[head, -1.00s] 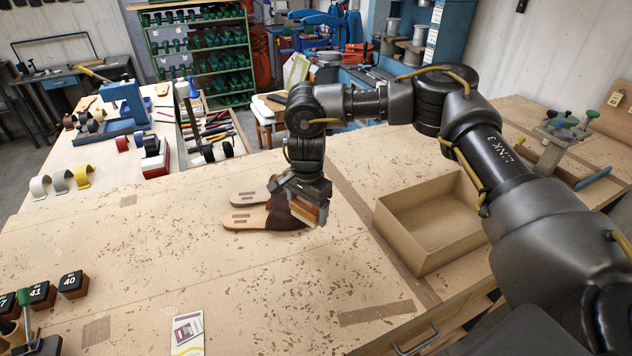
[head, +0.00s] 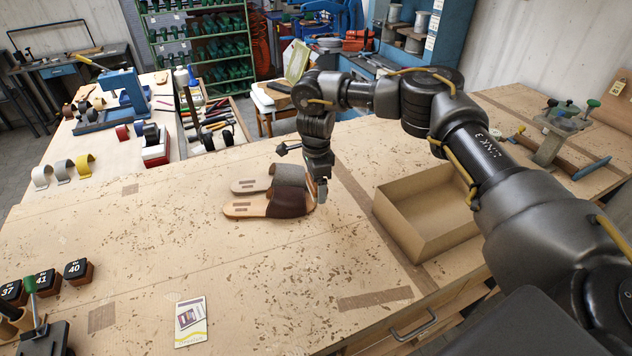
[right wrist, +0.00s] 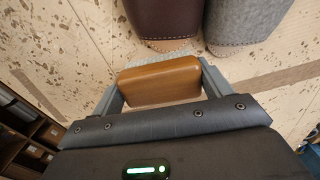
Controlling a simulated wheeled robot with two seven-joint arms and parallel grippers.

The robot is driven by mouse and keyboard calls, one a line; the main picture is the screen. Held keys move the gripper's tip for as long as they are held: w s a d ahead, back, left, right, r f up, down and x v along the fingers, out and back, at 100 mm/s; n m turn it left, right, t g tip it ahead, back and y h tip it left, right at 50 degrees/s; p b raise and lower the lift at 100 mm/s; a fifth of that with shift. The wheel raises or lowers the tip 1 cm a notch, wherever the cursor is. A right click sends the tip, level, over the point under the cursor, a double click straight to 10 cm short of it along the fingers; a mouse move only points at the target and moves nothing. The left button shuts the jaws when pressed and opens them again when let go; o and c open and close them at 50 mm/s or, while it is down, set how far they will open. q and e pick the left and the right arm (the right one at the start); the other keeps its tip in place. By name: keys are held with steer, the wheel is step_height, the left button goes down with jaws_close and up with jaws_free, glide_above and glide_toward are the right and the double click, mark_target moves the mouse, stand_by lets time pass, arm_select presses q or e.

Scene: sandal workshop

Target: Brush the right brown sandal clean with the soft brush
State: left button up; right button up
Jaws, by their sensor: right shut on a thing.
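The brown sandal (head: 286,203) lies flat on the workbench, its dark brown strap end to the right. The grey sandal (head: 289,175) lies beside it, farther back. My right gripper (head: 321,191) is just right of the strap ends of the two sandals. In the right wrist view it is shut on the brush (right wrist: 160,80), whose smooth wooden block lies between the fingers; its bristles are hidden. The brown sandal's end (right wrist: 165,22) and the grey one's (right wrist: 245,22) show past the brush, with a gap in the picture. My left gripper is not in view.
An open cardboard box (head: 430,215) stands right of the sandals. Numbered blocks (head: 78,271) and a small card (head: 190,321) are at the front left. Brown specks are scattered over the bench.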

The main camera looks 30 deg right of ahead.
steer(key=shift+f+b, duration=1.25)
steer(key=shift+f, duration=0.85)
steer(key=shift+f, duration=0.45)
steer(key=shift+r, duration=0.1)
steer(key=shift+w, duration=0.1)
steer(key=shift+w+d+b, duration=0.25)
steer(key=shift+w+b, duration=0.4)
steer(key=shift+b, duration=0.1)
steer(key=shift+w+d+b, duration=0.2)
steer(key=shift+w+b, duration=0.1)
steer(key=shift+w, duration=0.15)
steer(key=shift+p, duration=0.3)
